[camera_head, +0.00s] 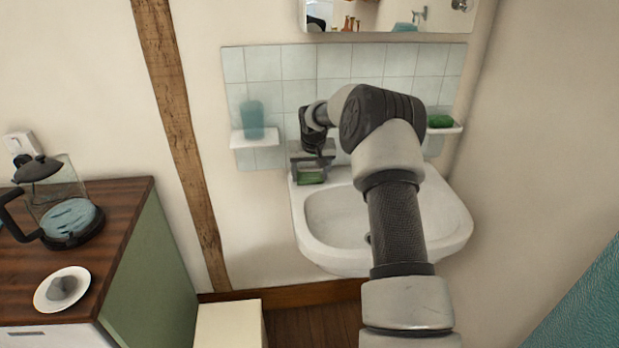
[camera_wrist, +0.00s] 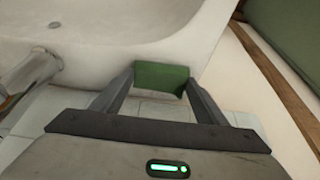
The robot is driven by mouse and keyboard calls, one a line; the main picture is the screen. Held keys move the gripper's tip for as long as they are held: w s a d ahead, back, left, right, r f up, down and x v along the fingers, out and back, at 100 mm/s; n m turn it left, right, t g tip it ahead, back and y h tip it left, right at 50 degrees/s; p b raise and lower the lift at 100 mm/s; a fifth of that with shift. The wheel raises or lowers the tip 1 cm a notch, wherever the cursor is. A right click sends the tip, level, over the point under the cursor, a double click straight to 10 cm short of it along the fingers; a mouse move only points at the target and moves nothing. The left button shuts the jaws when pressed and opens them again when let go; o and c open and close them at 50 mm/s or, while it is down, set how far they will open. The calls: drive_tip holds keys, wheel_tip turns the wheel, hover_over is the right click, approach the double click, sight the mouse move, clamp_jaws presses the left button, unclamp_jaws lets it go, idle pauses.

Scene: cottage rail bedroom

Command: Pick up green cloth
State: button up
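The green cloth (camera_head: 311,176) is a small, block-like green piece at my gripper, over the back left corner of the sink. It also shows in the wrist view (camera_wrist: 162,76), where it fills the gap between the fingertips. My gripper (camera_head: 311,168) points down, with a finger against each side of the cloth. It appears shut on it. In the wrist view, the gripper (camera_wrist: 161,82) has the sink rim just beyond it. Whether the cloth touches the sink is not clear.
The white sink (camera_head: 309,235) lies below my arm. A left shelf (camera_head: 244,142) holds a teal cup (camera_head: 252,118). A right shelf (camera_head: 455,129) holds another green item (camera_head: 440,121). A mirror (camera_head: 385,18) hangs above. A wooden counter (camera_head: 115,215) with a glass press (camera_head: 62,200) stands left.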

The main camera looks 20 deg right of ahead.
sight(310, 175)
drive_tip(key=c, duration=0.4)
wheel_tip(310, 175, up, 10)
drive_tip(key=shift+p, duration=0.65)
drive_tip(key=o, duration=0.4)
drive_tip(key=shift+c, duration=1.6)
